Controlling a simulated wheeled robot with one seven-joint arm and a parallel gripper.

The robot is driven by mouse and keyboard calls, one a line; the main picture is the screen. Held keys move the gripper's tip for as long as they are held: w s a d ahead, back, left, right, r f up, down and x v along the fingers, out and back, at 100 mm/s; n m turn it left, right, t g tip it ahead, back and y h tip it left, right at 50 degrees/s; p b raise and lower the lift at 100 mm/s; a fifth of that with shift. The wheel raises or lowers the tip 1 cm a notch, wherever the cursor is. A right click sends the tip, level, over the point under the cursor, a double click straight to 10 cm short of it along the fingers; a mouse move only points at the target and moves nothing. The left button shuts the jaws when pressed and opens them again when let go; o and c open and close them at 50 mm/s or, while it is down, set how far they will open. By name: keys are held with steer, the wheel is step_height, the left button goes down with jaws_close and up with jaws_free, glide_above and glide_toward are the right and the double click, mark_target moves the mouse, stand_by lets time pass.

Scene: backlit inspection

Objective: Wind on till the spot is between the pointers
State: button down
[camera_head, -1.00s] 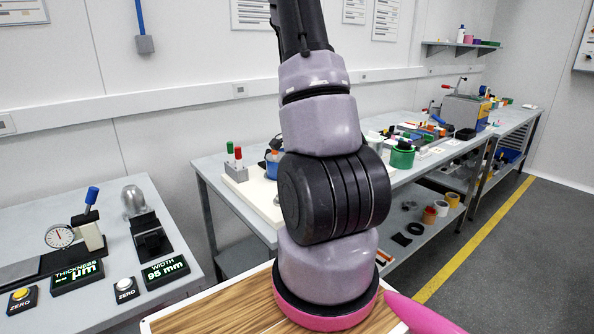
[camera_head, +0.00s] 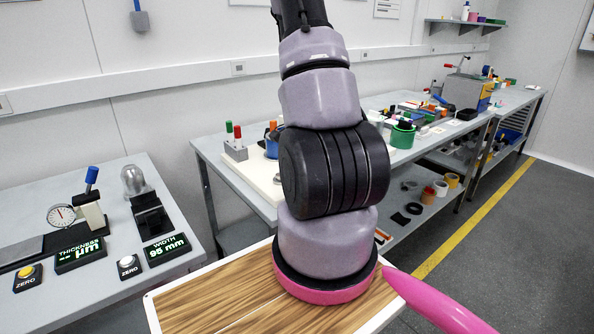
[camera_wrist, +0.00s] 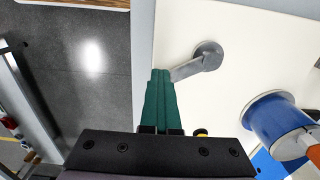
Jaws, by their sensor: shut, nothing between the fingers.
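My gripper (camera_wrist: 165,98) shows in the wrist view as two green fingers pressed together with nothing between them. A grey crank (camera_wrist: 208,55) with a round hub is fixed on a white board (camera_wrist: 225,22). Its arm slants down-left from the hub to beside my fingertips; I cannot tell whether they touch. In the head view the white board (camera_head: 262,182) and the blue roll (camera_head: 271,146) are partly behind my arm, which hides my gripper. I cannot make out the spot or the pointers.
A grey block with red and green handles (camera_head: 235,148) stands left of the board. A side table (camera_head: 130,232) at left carries gauges, displays and buttons. The bench (camera_head: 222,170) runs off to the right with several tools. Grey floor (camera_wrist: 95,85) shows left of the board's edge.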

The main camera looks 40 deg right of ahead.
steer(key=shift+a, duration=0.1)
steer(key=shift+s+a, duration=0.35)
steer(key=shift+a, duration=0.15)
steer(key=shift+s+a, duration=0.3)
steer(key=shift+a, duration=0.3)
steer(key=shift+s+a, duration=0.35)
steer(key=shift+a, duration=0.3)
steer(key=shift+c, duration=2.4)
jaws_free()
